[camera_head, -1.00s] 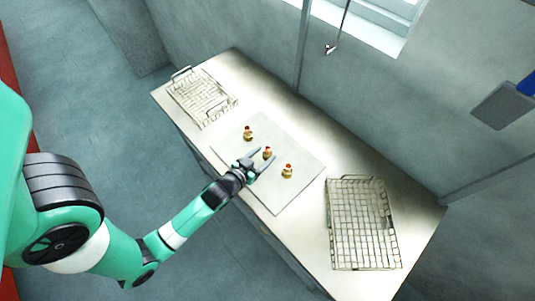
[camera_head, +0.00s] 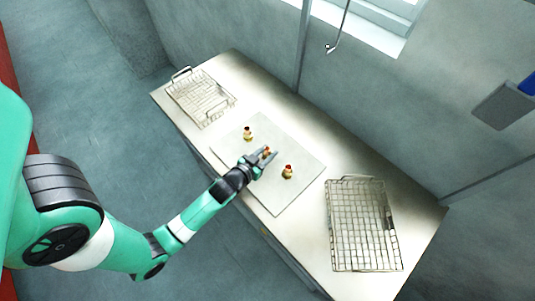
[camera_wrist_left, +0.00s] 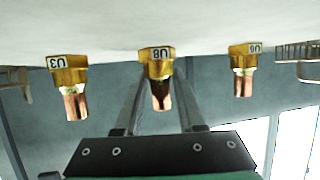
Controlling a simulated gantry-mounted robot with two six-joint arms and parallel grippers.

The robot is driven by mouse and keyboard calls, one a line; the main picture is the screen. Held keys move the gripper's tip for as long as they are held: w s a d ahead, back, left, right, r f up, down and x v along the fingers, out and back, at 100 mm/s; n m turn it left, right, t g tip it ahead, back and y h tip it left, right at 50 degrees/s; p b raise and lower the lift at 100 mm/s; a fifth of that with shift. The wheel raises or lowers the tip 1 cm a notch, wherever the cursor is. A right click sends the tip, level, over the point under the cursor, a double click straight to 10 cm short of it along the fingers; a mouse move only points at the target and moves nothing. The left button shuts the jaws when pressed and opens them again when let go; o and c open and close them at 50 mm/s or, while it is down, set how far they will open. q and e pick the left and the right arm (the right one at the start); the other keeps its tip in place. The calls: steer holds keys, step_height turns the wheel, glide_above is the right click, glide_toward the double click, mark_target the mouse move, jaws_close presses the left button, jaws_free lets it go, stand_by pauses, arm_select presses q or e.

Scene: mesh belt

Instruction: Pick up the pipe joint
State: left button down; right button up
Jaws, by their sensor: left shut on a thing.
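Three pipe joints of brass and copper stand in a row on a pale mat (camera_head: 290,199). My left gripper (camera_head: 267,155) is shut on the middle pipe joint (camera_head: 266,151). In the left wrist view this middle joint (camera_wrist_left: 158,70), with a label that looks like U8 upside down, sits between the fingers of my left gripper (camera_wrist_left: 158,85). One joint (camera_head: 248,133) stands apart on the far left side of the mat, and another (camera_head: 288,171) stands to the right. In the wrist view they show on either side (camera_wrist_left: 70,85) of the held one. My right gripper is not in view.
A wire basket (camera_head: 202,98) stands at the table's far left end. A larger wire basket (camera_head: 362,225) stands at the right end. The table top (camera_head: 300,128) behind the mat is clear. A wall (camera_head: 400,130) runs along the back.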

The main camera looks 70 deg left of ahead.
mark_target(268, 150)
arm_select(q)
steer(key=shift+r, duration=0.1)
steer(key=shift+r+p, duration=0.3)
steer(key=shift+r, duration=0.25)
steer(key=r, duration=0.1)
steer(key=r+p, duration=0.1)
steer(key=shift+w+d+r, duration=0.1)
steer(key=shift+d+r, duration=0.1)
steer(key=shift+r, duration=0.1)
steer(key=w+d+r+p, duration=0.2)
steer(key=d+r+p, duration=0.7)
steer(key=d, duration=0.4)
steer(key=shift+w+d+r, duration=0.15)
steer(key=shift+w, duration=0.2)
